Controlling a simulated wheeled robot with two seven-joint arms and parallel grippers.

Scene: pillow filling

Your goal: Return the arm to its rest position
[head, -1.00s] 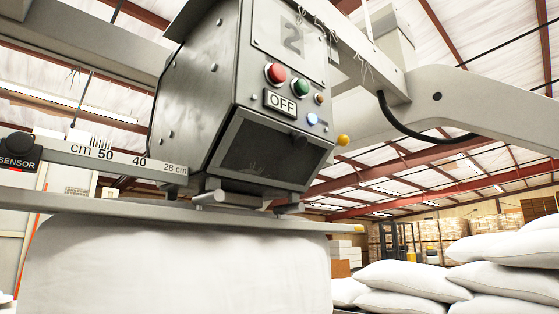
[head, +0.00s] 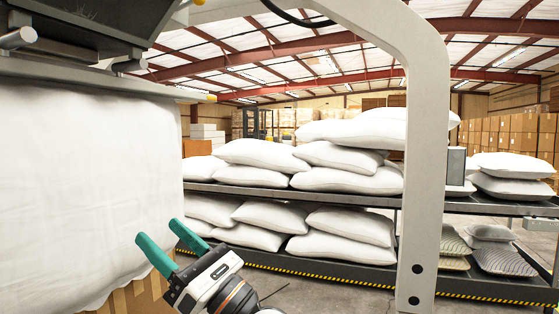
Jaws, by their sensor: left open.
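My left gripper (head: 163,247) shows at the lower left of the head view, with two teal fingers apart and nothing between them. Its fingers point up and left, close to the lower right edge of a large white pillow cover (head: 85,180) hanging from the filling machine (head: 95,30). I cannot tell whether the fingertips touch the cloth. My right gripper is not in view.
A grey metal rack (head: 330,199) with stacked white pillows (head: 265,154) stands behind. A light grey machine post (head: 424,180) rises right of the gripper. Cardboard boxes (head: 145,298) sit below the cover.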

